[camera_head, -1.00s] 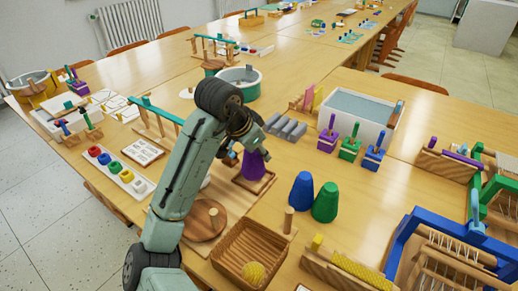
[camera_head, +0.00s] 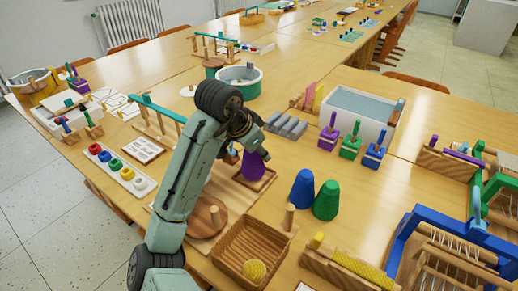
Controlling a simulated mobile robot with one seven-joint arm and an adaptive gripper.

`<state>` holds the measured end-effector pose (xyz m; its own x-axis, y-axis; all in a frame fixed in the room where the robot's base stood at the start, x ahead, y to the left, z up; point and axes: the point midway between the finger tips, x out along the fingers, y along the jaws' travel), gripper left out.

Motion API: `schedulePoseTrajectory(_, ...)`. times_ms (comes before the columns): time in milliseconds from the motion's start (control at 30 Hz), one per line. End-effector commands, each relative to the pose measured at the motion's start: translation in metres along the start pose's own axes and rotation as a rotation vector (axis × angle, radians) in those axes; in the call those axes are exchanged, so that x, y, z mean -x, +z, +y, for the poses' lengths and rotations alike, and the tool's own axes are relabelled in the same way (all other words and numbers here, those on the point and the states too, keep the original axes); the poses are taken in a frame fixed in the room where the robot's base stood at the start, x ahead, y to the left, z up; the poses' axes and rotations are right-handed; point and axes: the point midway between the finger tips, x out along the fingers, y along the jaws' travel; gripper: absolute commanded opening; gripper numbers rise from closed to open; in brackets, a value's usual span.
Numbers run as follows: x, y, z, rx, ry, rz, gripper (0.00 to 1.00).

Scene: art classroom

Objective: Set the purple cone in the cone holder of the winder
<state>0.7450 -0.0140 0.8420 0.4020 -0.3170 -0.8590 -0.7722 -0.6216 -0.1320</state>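The purple cone (camera_head: 252,168) stands upright in a shallow wooden tray (camera_head: 268,181) near the middle of the table. My gripper (camera_head: 251,153) is at the cone's top, pointing down, and partly covers it. The fingers are small and dark here, so I cannot tell whether they are closed on the cone. I cannot tell for sure which part is the winder's cone holder.
A blue cone (camera_head: 302,189) and a green cone (camera_head: 327,201) stand right of the purple one. Grey ridged blocks (camera_head: 286,127) lie behind. A blue loom frame (camera_head: 410,225) is at right.

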Motion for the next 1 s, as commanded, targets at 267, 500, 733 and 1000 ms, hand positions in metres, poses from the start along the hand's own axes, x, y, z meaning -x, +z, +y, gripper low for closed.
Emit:
schedulePoseTrajectory(267,-0.003,-0.001,0.003,-0.004,0.006,0.0,0.0)
schedulePoseTrajectory(500,-0.004,-0.001,0.004,-0.005,0.008,0.0,0.0)
schedulePoseTrajectory(733,-0.01,0.0,0.006,-0.005,0.011,0.0,0.0)
schedulePoseTrajectory(1000,-0.016,0.002,0.008,-0.006,0.013,-0.002,0.0)
